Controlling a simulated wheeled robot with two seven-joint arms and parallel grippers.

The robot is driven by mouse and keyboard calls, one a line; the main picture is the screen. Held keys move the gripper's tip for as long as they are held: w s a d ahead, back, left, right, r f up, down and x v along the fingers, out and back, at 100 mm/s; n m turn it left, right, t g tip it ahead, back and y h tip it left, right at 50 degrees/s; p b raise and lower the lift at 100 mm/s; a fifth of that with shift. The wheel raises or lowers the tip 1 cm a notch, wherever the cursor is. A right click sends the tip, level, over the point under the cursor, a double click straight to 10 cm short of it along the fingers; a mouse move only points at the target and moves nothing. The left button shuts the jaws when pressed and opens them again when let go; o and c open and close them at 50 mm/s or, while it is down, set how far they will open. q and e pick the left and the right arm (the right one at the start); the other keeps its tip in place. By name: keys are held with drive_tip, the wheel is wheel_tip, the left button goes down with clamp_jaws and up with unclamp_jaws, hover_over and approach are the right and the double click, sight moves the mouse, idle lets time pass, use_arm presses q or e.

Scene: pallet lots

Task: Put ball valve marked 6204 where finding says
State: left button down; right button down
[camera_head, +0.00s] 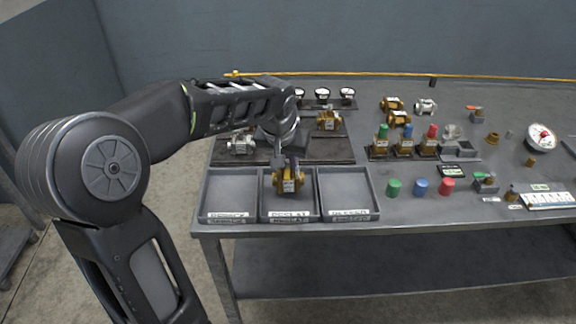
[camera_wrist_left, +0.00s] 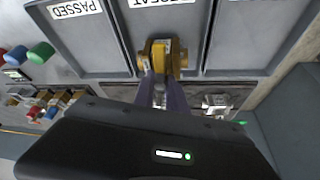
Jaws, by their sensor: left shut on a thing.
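My left gripper (camera_head: 283,164) is shut on a brass ball valve (camera_head: 287,182) with a small white label too small to read. It holds the valve over the middle grey tray (camera_head: 265,211), whose label seems to read RESEAT. In the left wrist view the fingers (camera_wrist_left: 163,92) grip the valve (camera_wrist_left: 161,58) at that tray's inner end. I cannot tell whether the valve touches the tray floor. The right tray (camera_head: 374,200) is empty and is labelled PASSED. The left tray (camera_head: 227,190) is empty, its label blurred. My right gripper is not in view.
Behind the trays, a silver valve (camera_head: 241,144) and a brass valve (camera_head: 328,122) stand on a dark board, near several gauges (camera_head: 322,94). More loose valves (camera_head: 394,104), coloured caps (camera_head: 421,186) and a large gauge (camera_head: 540,138) stand to the right.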

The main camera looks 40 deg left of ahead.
use_arm(q)
drive_tip(key=shift+f, duration=0.75)
drive_tip(key=shift+f, duration=0.15)
drive_tip(key=c, duration=1.3)
unclamp_jaws()
drive_tip(key=shift+c, duration=0.2)
drive_tip(key=shift+r, duration=0.2)
drive_tip(key=v, duration=1.2)
drive_tip(key=shift+d+f, duration=0.1)
